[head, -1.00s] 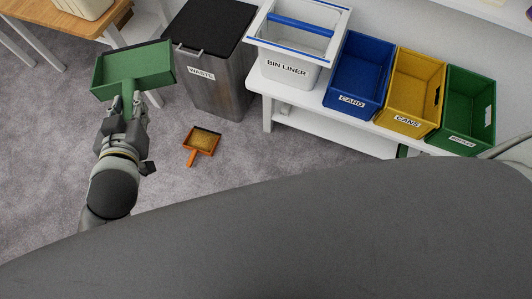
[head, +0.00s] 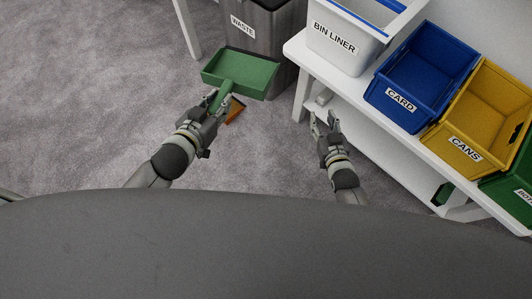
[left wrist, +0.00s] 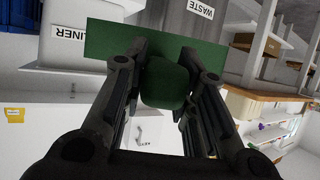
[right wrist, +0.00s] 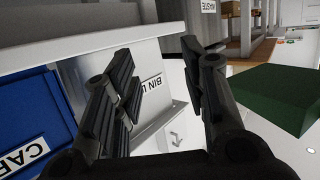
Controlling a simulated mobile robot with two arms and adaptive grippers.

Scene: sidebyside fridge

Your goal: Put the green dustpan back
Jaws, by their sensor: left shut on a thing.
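The green dustpan (head: 245,72) is held off the floor in front of the waste bin. My left gripper (head: 222,104) is shut on its handle, and the pan points away from me. In the left wrist view the pan (left wrist: 105,40) spans the top, with its handle (left wrist: 166,85) between the fingers. My right gripper (head: 325,121) is open and empty beside the white bench's left end. In the right wrist view its fingers (right wrist: 165,85) are apart, and the dustpan (right wrist: 285,95) shows at the right, outside them.
The waste bin (head: 258,25) stands behind. The white bench (head: 303,48) carries the bin liner bin (head: 345,45), blue card bin (head: 400,107), yellow cans bin (head: 465,150) and a green bin (head: 510,198). Left floor is clear.

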